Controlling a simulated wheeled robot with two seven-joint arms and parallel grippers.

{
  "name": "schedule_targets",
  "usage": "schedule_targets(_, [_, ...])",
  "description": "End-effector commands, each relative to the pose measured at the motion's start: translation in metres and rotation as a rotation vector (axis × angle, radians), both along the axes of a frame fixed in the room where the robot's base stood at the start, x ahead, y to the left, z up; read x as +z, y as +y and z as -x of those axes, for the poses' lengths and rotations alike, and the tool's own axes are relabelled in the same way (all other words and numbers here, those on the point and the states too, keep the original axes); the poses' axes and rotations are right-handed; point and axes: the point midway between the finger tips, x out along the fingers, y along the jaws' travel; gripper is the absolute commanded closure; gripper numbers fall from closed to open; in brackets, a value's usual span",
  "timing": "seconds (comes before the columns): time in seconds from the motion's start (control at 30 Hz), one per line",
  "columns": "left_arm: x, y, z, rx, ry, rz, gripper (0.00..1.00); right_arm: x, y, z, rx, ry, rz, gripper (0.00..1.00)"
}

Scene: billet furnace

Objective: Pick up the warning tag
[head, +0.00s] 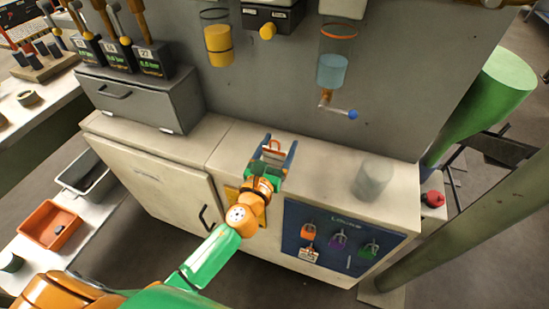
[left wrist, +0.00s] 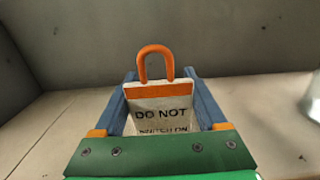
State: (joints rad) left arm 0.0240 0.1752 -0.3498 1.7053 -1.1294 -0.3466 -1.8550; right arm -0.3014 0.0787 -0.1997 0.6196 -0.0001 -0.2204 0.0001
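The warning tag (left wrist: 160,105) is a white card with an orange band, the words "DO NOT" and an orange loop on top. It also shows in the head view, where its loop (head: 273,146) sits over the cabinet top. My left gripper (head: 275,146) reaches over the cabinet's front edge with its fingers wide apart. In the left wrist view, the blue fingers (left wrist: 162,85) stand on either side of the tag, close to its edges; I cannot tell if they touch it. The tag's lower part is hidden behind the green gripper body. My right gripper is not in view.
A translucent cylinder (head: 373,179) stands on the cabinet top (head: 325,172) right of my gripper. A lockout board (head: 340,241) with padlocks and a small tag is on the front. Dispensers (head: 333,70) hang on the back panel. A grey drawer box (head: 147,95) stands left.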

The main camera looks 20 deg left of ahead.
Motion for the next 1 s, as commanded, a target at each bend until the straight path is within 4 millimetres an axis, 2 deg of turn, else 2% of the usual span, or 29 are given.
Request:
schedule_targets(0.03, [0.000,0.000,0.000,0.000,0.000,0.000,0.59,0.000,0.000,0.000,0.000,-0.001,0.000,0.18])
schedule_targets(0.1, [0.000,0.000,0.000,0.000,0.000,0.000,0.78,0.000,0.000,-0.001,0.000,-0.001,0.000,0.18])
schedule_targets(0.37, [0.003,0.000,0.000,0.000,0.000,0.000,0.79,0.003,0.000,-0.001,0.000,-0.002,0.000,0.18])
schedule_targets(0.47, [0.016,0.000,0.000,-0.002,-0.002,0.000,0.79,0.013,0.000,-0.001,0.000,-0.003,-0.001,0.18])
schedule_targets(0.57, [0.039,0.000,0.000,-0.001,-0.002,0.000,0.79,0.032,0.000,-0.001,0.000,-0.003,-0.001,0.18])
schedule_targets(0.67, [0.062,-0.001,0.018,-0.003,0.000,0.001,0.79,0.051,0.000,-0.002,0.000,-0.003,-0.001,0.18])
schedule_targets(0.8, [0.102,-0.003,0.052,-0.003,0.001,0.000,0.79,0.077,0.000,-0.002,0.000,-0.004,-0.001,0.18])
schedule_targets(0.87, [0.102,-0.004,0.073,-0.004,0.006,0.002,0.79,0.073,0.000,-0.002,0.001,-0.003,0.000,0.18])
schedule_targets(1.0, [0.116,-0.006,0.111,-0.003,0.006,0.001,0.79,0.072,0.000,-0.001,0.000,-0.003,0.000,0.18])
